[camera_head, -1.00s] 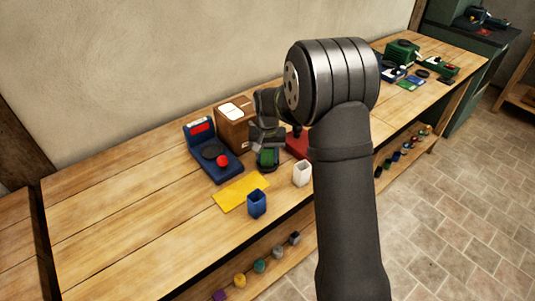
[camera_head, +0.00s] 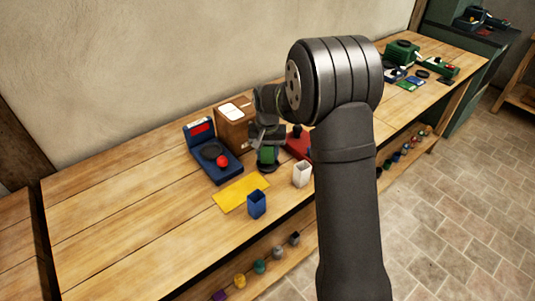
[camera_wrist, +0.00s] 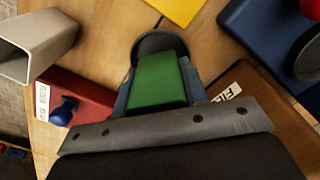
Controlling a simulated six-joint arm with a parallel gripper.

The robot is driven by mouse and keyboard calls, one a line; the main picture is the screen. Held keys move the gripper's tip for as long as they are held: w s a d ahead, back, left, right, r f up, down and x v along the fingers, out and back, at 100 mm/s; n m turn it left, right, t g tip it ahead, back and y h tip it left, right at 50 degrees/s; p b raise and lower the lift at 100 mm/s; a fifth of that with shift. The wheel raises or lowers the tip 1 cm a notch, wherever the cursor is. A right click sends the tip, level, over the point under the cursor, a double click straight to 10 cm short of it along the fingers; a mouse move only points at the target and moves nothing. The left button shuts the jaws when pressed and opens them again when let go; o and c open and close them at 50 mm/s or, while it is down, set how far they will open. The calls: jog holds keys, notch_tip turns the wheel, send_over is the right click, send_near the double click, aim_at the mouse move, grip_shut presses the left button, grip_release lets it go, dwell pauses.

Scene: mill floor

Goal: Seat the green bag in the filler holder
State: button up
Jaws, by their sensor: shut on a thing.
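The green bag (camera_head: 267,155) is between the fingers of my gripper (camera_head: 267,148), which is shut on it. In the wrist view the bag (camera_wrist: 157,82) fills the gap between the two grey-blue fingers. A dark round holder (camera_head: 267,168) stands on the bench right at the bag's lower end, in front of the brown filler box (camera_head: 232,128). In the wrist view the holder's dark rim (camera_wrist: 158,40) shows beyond the bag, which hides its near side. I cannot tell whether the bag's bottom is inside the rim or just above it.
A blue scale (camera_head: 226,172) with a red knob stands left of the holder. A yellow mat (camera_head: 240,193), a blue cup (camera_head: 257,204) and a white cup (camera_head: 302,174) lie in front. A red device (camera_head: 298,146) is close on the right. The bench's left part is clear.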

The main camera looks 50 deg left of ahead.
jog(key=shift+f, duration=0.75)
dwell(0.7)
jog(key=o, duration=0.8)
jog(key=shift+c, duration=0.2)
jog(key=shift+r, duration=5.5)
jog(key=shift+f, duration=4.3)
